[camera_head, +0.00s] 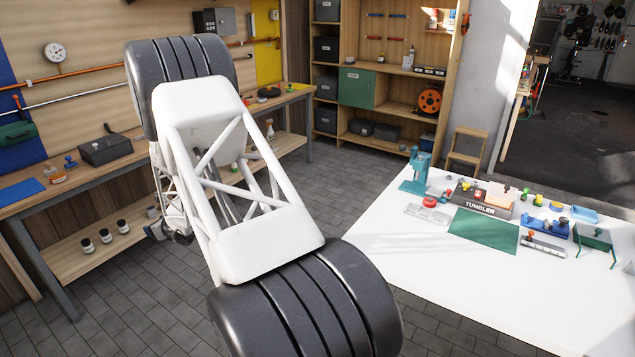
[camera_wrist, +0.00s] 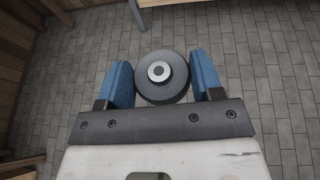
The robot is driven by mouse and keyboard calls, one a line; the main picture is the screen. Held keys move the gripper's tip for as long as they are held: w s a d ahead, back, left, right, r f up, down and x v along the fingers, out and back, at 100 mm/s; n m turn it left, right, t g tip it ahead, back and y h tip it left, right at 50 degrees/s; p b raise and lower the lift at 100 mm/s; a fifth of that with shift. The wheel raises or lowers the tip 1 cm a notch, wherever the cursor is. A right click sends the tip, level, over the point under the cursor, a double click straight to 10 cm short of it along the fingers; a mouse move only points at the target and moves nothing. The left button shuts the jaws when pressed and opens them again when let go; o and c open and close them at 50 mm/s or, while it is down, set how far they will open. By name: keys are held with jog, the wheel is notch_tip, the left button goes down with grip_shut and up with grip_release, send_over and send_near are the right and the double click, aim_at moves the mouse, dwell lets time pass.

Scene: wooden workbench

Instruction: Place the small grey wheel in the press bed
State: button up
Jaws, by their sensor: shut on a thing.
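In the wrist view, a small dark grey wheel (camera_wrist: 161,77) with a pale hub and a dark centre sits between the blue fingers of my gripper (camera_wrist: 162,74). My gripper is shut on it and holds it over the tiled floor. A teal press (camera_head: 416,173) stands upright at the far left corner of the white table in the head view. Its bed is too small to make out clearly. In the head view my arm fills the foreground, and I cannot make out the wheel or fingers there. The press is well to the right of my arm.
The white table (camera_head: 390,245) holds a green mat (camera_head: 483,229), a block marked TUMBLER (camera_head: 480,208), a red round part (camera_head: 429,201), a blue tool (camera_head: 545,226) and a blue tray (camera_head: 585,214). Its near left part is bare. A wooden workbench (camera_head: 95,193) runs along the left wall.

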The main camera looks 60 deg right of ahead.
jog(key=s+d+r+m+h, duration=0.1)
jog(key=s+d+m+h, duration=0.1)
jog(key=s+d, duration=0.95)
jog(key=s+d+m+h, duration=0.15)
jog(key=s+d, duration=0.35)
jog(key=d, duration=1.4)
jog(key=s+d+r+m+h, duration=0.1)
jog(key=s+d+h, duration=0.1)
jog(key=s+d, duration=1)
jog(key=s+d+m+g+h, duration=0.2)
jog(key=s+d+m+h, duration=0.1)
jog(key=s+d, duration=1.65)
jog(key=s+d+m, duration=0.1)
jog(key=s+d, duration=0.3)
jog(key=s, duration=0.9)
jog(key=s+d+m+g+h, duration=0.1)
jog(key=s+d, duration=0.3)
jog(key=s, duration=0.8)
jog(key=shift+s+d+r, duration=0.2)
jog(key=shift+s+d, duration=0.1)
jog(key=shift+s, duration=0.05)
jog(key=shift+h, duration=0.25)
jog(key=shift+d, duration=0.1)
